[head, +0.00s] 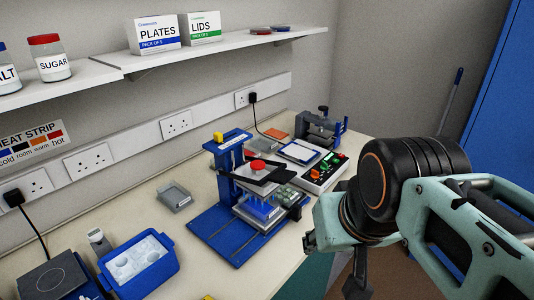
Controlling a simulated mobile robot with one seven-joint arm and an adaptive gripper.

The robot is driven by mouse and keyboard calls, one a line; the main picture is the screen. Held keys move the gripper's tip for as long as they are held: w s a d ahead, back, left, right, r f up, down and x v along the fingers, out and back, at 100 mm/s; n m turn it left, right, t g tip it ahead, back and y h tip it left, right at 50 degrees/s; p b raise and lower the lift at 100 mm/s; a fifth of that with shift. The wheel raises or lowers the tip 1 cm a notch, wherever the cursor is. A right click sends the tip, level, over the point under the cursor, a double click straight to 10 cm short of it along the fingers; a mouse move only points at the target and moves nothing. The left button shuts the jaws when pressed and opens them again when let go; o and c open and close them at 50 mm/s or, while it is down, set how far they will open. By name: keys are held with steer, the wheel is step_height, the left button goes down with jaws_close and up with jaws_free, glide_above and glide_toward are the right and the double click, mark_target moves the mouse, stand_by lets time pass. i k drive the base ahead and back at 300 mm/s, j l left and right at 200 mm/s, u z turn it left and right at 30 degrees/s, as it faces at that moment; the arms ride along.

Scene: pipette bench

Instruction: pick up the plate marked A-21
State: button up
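No marking A-21 can be read in the head view. A pale, clear plate with wells (289,196) sits at the right side of the blue press-like device (225,225). A blue-tinted piece (262,208) lies under the device's head, below a red knob (257,165). A grey shallow tray (174,198) lies on the bench left of the device. My gripper (357,280) seems to be the dark part hanging below my arm at the lower right, past the bench edge and apart from the plates. Its fingers are not clear, and nothing is visibly held.
A control box with coloured buttons (323,174) and a dark clamp-like device (322,130) stand behind the blue device. A blue tub of white contents (138,262) is at lower left. A shelf (100,77) with PLATES (157,33) and LIDS (204,28) boxes overhangs the bench.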

mark_target(288, 195)
steer(key=i+l, duration=0.15)
steer(key=l, duration=0.25)
steer(key=i+l, duration=0.15)
steer(key=l, duration=0.25)
steer(key=i+l, duration=0.15)
steer(key=l, duration=0.25)
steer(key=i+l, duration=0.15)
steer(key=l, duration=0.3)
steer(key=l+u, duration=0.1)
steer(key=u, duration=0.35)
steer(key=l+u, duration=0.15)
steer(key=u, duration=0.35)
steer(key=l+u, duration=0.35)
steer(key=k+l+u, duration=0.15)
steer(key=l+u, duration=0.2)
steer(key=i+j, duration=0.1)
steer(key=j, duration=0.15)
steer(key=i+j+z, duration=0.15)
steer(key=i+j, duration=0.2)
steer(key=i, duration=0.1)
